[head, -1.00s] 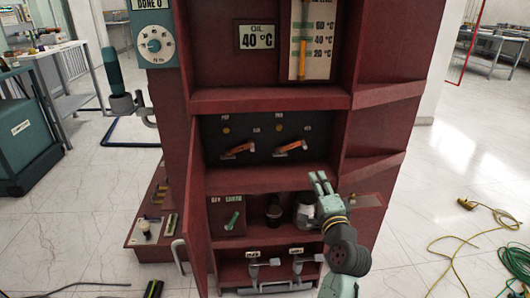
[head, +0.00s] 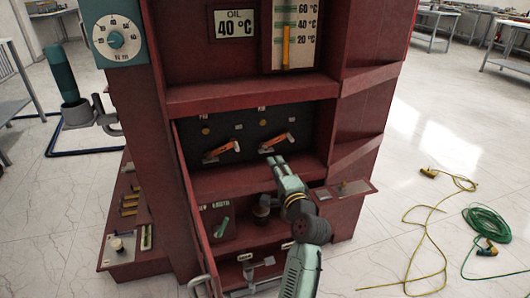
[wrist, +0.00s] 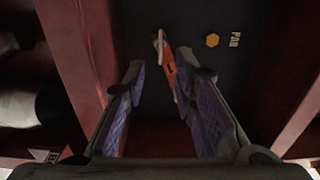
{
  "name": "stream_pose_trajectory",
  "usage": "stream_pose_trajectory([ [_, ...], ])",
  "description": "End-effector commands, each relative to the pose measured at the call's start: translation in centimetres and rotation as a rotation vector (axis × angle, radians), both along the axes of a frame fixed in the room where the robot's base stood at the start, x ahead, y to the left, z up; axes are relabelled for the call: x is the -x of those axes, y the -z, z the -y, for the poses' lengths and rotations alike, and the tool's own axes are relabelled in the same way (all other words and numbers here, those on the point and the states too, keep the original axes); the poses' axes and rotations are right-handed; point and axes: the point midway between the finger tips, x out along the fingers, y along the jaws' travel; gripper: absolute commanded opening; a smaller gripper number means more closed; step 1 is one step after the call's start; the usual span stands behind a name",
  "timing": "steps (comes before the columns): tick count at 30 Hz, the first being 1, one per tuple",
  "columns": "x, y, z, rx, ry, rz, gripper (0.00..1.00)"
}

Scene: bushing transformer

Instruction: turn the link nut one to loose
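My gripper (head: 279,163) is raised in front of the middle compartment of the red cabinet, just below the right orange-handled lever (head: 276,143). In the wrist view its fingers (wrist: 168,75) are spread and empty. The orange lever (wrist: 170,68) shows beyond and between them, apparently untouched. A second orange lever (head: 221,151) is to the left. A label stands above each lever, too small to read surely. I cannot tell which part is link nut one.
The red compartment walls (wrist: 72,60) are close to the gripper. Below, a shelf holds a green-handled switch (head: 222,227) and a dark round part (head: 262,211). Lower still are grey T-shaped clamps (head: 248,268). A yellow cable (head: 425,215) lies on the floor right.

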Motion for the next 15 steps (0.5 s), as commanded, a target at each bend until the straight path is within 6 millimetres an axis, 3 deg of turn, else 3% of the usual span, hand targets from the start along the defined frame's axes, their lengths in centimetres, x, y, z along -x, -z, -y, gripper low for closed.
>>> stream_pose_trajectory([
  [9, -5.7, -0.2, -2.0, 0.000, -0.002, 0.000, 0.25],
  [15, -7.6, -0.2, -2.5, 0.002, -0.001, 0.002, 0.25],
])
